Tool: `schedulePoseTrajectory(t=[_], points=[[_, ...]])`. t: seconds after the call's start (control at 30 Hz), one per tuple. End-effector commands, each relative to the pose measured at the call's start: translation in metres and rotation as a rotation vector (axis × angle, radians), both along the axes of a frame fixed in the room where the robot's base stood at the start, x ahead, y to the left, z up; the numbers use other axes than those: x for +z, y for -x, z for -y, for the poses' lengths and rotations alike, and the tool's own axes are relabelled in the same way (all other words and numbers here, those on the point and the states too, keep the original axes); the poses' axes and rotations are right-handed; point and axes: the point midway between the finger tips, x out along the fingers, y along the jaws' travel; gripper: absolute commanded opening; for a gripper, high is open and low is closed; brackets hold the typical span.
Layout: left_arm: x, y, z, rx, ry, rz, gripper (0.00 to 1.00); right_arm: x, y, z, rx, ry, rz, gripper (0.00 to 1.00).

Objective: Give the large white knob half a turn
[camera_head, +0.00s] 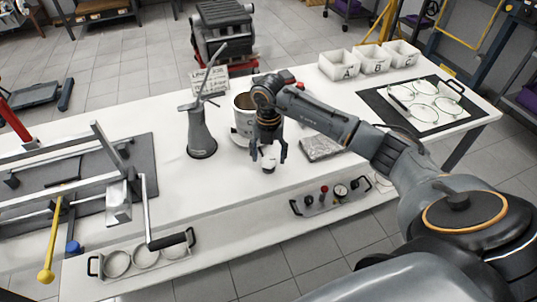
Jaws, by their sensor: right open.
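A white knob-like piece (269,165) is on the white workbench near the middle, directly below my right gripper. My right gripper (268,157) points down, with its dark fingers spread on either side of the white piece. I cannot tell whether the fingers touch it. The gripper hides the upper part of the piece and whatever it is mounted on. My left gripper is not in view.
A panel with small knobs and a gauge (330,195) lies front right. Lettered white bins (340,66) stand at the back. A metal fixture (118,206) fills the left.

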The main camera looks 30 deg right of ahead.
Motion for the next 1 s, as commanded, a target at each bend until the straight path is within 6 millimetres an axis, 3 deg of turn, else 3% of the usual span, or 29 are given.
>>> schedulePoseTrajectory(t=[0.37, 0.4, 0.67, 1.0], points=[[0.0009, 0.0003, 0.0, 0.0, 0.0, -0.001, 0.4, -0.0085, 0.0002, -0.0003, 0.001, 0.0, 0.0, 0.63], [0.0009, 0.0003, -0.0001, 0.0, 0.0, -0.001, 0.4, -0.0085, 0.0002, -0.0003, 0.001, 0.0, 0.0, 0.61], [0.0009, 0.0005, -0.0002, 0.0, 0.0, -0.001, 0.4, -0.0082, 0.0003, -0.0003, 0.001, 0.0, 0.0, 0.09], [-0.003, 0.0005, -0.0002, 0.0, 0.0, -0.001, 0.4, -0.0092, 0.0003, 0.0003, 0.047, 0.002, -0.001, 0.09]])
